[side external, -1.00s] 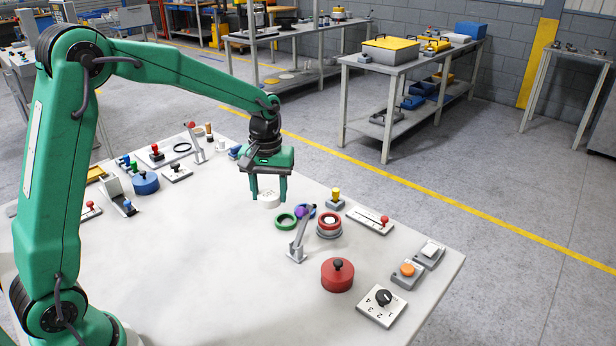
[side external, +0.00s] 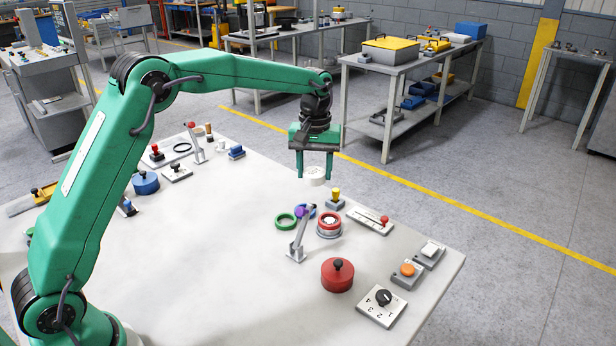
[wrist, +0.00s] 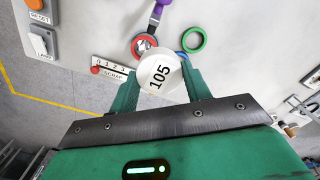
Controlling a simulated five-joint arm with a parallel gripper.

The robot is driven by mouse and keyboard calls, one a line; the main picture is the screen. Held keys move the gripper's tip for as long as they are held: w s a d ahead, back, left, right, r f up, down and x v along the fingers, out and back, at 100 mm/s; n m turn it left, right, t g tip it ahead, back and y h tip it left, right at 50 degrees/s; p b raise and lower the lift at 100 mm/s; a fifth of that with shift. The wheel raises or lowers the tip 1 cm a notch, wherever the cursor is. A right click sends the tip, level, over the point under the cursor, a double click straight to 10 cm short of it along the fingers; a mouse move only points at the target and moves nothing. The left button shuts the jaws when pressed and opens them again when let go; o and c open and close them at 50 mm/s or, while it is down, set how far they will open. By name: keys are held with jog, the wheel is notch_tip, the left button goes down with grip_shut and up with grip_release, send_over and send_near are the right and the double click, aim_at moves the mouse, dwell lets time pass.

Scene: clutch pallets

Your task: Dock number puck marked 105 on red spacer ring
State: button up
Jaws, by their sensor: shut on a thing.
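My gripper (side external: 315,178) is shut on a white round puck (side external: 316,170) and holds it in the air above the table. In the wrist view, the puck (wrist: 158,74) shows the number 105 between my two green fingers (wrist: 160,82). The red spacer ring (side external: 320,224) lies on the table, below and slightly right of the puck in the side view, and has a pale middle. In the wrist view the red ring (wrist: 135,45) is just beyond the puck, which may cover part of its near edge.
A green ring (side external: 285,221), a blue ring (side external: 312,207) and a lever with a purple knob (side external: 301,212) stand left of the red ring. A red lidded pot (side external: 337,276) is in front.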

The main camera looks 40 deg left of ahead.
jog(key=shift+w+d, duration=1.3)
jog(key=shift+w, duration=0.45)
send_over(330, 220)
jog(key=shift+f, duration=2.8)
jog(key=shift+f, duration=0.2)
jog(key=shift+f, duration=2.65)
jog(key=shift+f, duration=0.6)
jog(key=o, duration=0.7)
jog(key=shift+c, duration=0.2)
jog(key=shift+r, duration=0.2)
notch_tip(330, 220, up, 11)
jog(key=shift+f, duration=0.2)
